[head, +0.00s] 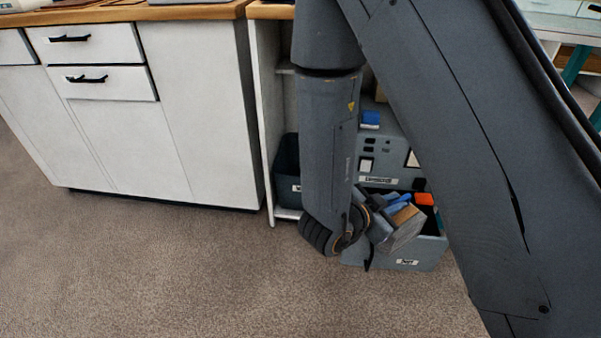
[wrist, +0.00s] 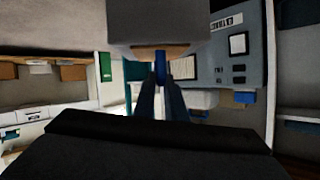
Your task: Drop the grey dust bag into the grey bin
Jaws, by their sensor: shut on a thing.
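The grey dust bag (head: 405,232) has a tan side and hangs low beside the end of my arm. In the wrist view the bag (wrist: 160,20) fills the top middle, with a blue part between the fingertips. My gripper (wrist: 161,82) is shut on it. In the head view my arm partly hides the gripper (head: 385,204). The grey bin (head: 415,259) stands on the floor with a pale label on its front.
An orange item (head: 424,198) shows at the bin's back. A grey machine (head: 385,150) with a label and a blue part stands behind. A dark bin (head: 288,175) sits in the shelf unit to the left. White cabinets (head: 110,110) line the left; the carpet (head: 180,270) in front is clear.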

